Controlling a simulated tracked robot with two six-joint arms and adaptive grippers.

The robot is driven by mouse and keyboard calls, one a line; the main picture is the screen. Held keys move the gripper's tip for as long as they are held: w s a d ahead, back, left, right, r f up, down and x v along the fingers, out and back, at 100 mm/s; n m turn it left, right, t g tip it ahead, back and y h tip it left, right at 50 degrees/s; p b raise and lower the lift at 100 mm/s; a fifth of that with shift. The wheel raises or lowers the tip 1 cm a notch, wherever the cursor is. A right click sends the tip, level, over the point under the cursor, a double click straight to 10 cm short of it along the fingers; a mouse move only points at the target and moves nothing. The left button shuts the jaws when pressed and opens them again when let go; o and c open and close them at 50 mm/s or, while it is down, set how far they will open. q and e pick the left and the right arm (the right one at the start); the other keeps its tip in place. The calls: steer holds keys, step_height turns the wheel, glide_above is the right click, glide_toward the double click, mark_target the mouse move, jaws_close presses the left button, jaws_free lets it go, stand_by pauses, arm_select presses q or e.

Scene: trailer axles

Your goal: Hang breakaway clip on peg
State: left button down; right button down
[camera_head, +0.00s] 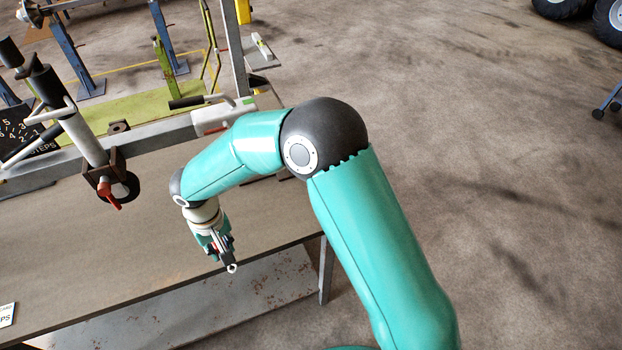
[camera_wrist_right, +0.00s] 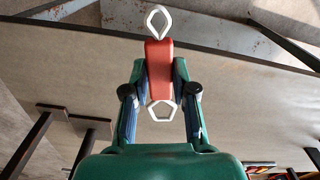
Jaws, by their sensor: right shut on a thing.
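The breakaway clip is held in my right gripper (camera_head: 219,246). In the right wrist view the clip (camera_wrist_right: 159,70) has a red body with a pale metal loop at each end. My right gripper's two fingers (camera_wrist_right: 160,92) are shut on its sides, with one loop beyond the fingertips and one between the fingers. I cannot make out the peg for certain in either view. My left gripper is not in view.
A grey workbench (camera_head: 70,250) lies under the gripper, with a lower shelf (camera_head: 265,285). A jack with a red lever (camera_head: 108,193) stands on a steel beam (camera_head: 165,133) at the left. Dark posts (camera_wrist_right: 40,140) show at lower left in the wrist view. Open floor lies to the right.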

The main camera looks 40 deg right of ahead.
steer(key=shift+w+a, duration=0.1)
steer(key=shift+a, duration=0.15)
